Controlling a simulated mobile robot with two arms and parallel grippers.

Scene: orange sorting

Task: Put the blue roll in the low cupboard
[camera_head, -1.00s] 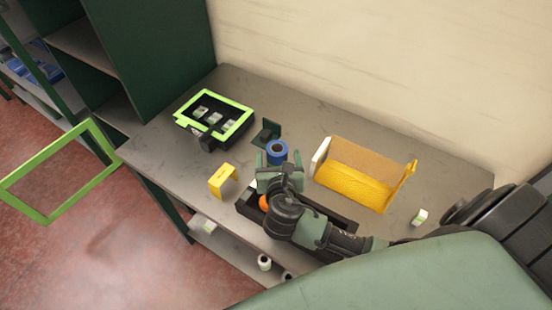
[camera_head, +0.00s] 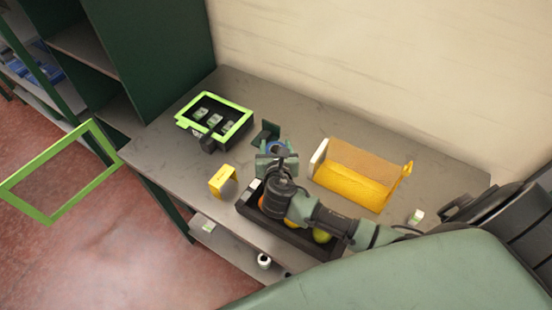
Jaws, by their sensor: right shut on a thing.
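The blue roll (camera_head: 275,147) shows at the far side of my right gripper (camera_head: 277,159), partly hidden by it. My right gripper is shut on the blue roll, over the table beyond the black tray. A dark green cabinet (camera_head: 165,60) with open shelf spaces stands at the left. A lime-framed door (camera_head: 45,217) hangs open low beside it; I take this part as the low cupboard, and its inside is mostly out of sight. My left gripper is not in view.
A lime-rimmed black box (camera_head: 247,108) holds several small pale items. A yellow holder (camera_head: 365,190), a small yellow block (camera_head: 221,180) and a black tray (camera_head: 247,208) with fruit are on the grey table (camera_head: 165,140).

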